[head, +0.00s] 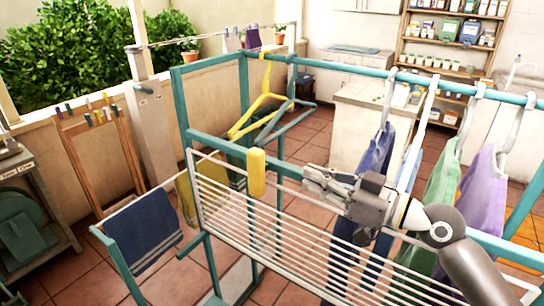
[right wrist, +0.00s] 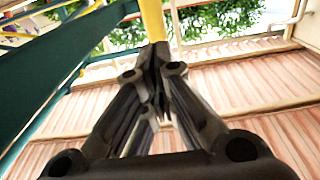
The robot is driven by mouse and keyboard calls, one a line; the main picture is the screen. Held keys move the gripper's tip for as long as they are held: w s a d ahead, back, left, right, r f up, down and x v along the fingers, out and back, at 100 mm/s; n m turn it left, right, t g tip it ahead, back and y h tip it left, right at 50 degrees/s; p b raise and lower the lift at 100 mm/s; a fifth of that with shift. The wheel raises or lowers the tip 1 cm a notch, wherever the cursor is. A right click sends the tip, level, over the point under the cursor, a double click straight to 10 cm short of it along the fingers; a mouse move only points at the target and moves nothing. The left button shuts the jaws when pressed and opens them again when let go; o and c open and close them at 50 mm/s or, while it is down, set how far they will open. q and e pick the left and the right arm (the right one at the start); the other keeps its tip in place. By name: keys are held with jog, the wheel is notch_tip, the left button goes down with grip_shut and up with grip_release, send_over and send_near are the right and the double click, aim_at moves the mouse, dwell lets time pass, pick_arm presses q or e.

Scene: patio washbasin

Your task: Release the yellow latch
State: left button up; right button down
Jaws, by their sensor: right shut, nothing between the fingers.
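The yellow latch (head: 256,172) is an upright rounded yellow bar on the teal rack frame, at the top edge of the white wire panel (head: 290,232). My right gripper (head: 308,179) is shut and empty, just right of the latch, with its fingers pointing left toward it. In the head view a small gap shows between them. In the right wrist view a yellow upright bar, likely the latch (right wrist: 153,20), stands just beyond the closed fingertips (right wrist: 158,75). I cannot tell there whether they touch. My left gripper is not in view.
A teal rail (head: 345,68) runs above, with a yellow hanger (head: 258,110) and several garments such as a green one (head: 440,185) to the right. A blue towel (head: 145,229) hangs at left. A wooden rack (head: 100,150) stands behind. Tiled floor (head: 90,277) is open at left.

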aim_at(262, 159)
jog(key=p+x, duration=0.4)
jog(key=x, duration=0.5)
jog(key=shift+a+r, duration=0.2)
jog(key=shift+w+a+f+p, duration=0.2)
jog(key=shift+w+a+p, duration=0.1)
jog(key=shift+w+a, duration=0.05)
jog(key=shift+w, duration=0.15)
